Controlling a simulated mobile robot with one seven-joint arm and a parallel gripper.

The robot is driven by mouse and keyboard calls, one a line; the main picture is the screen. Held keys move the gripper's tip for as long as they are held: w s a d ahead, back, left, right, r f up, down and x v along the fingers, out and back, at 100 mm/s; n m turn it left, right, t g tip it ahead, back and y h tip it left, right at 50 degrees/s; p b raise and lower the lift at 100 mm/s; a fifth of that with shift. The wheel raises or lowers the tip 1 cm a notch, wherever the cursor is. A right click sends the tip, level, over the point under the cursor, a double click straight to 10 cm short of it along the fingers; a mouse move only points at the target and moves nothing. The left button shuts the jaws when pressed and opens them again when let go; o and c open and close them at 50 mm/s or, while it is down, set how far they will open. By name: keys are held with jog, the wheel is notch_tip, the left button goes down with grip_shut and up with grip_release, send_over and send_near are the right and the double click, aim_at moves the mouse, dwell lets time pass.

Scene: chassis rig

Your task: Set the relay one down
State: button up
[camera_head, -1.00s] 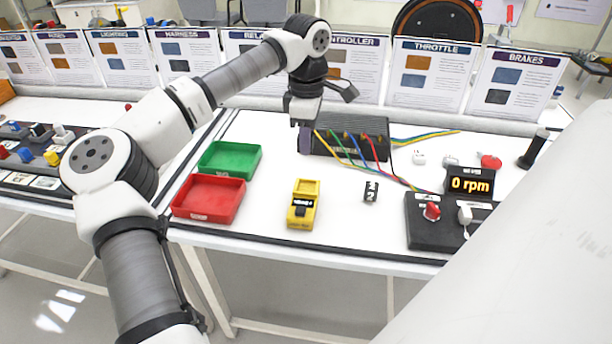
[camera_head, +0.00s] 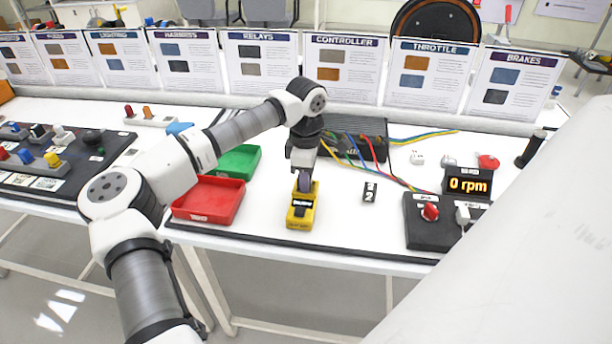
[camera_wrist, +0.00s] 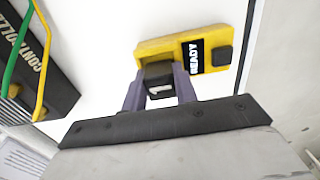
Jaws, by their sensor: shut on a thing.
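Relay one (camera_wrist: 158,78) is a small dark block with a white "1" label. It shows in the wrist view between the two purple fingers of my gripper (camera_wrist: 160,88), which is shut on it. The relay is at the end of a yellow device (camera_wrist: 222,52) with a READY display and a dark square part. I cannot tell whether the relay touches or sits in the device. In the head view, my gripper (camera_head: 304,183) points down over the back end of the yellow device (camera_head: 300,217) and hides the relay.
A small dark block marked 1 and 2 (camera_head: 369,193) stands to the right. Red (camera_head: 207,214) and green (camera_head: 246,176) trays lie to the left. The controller (camera_head: 376,128) with coloured cables is behind. A panel reading 0 rpm (camera_head: 428,238) stands further right. White table is clear in front of the controller.

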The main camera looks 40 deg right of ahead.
jog(key=shift+f, duration=0.15)
jog(key=o, duration=1)
jog(key=shift+c, duration=0.2)
notch_tip(320, 180, up, 12)
jog(key=shift+r+b, duration=0.2)
jog(key=shift+b, duration=0.2)
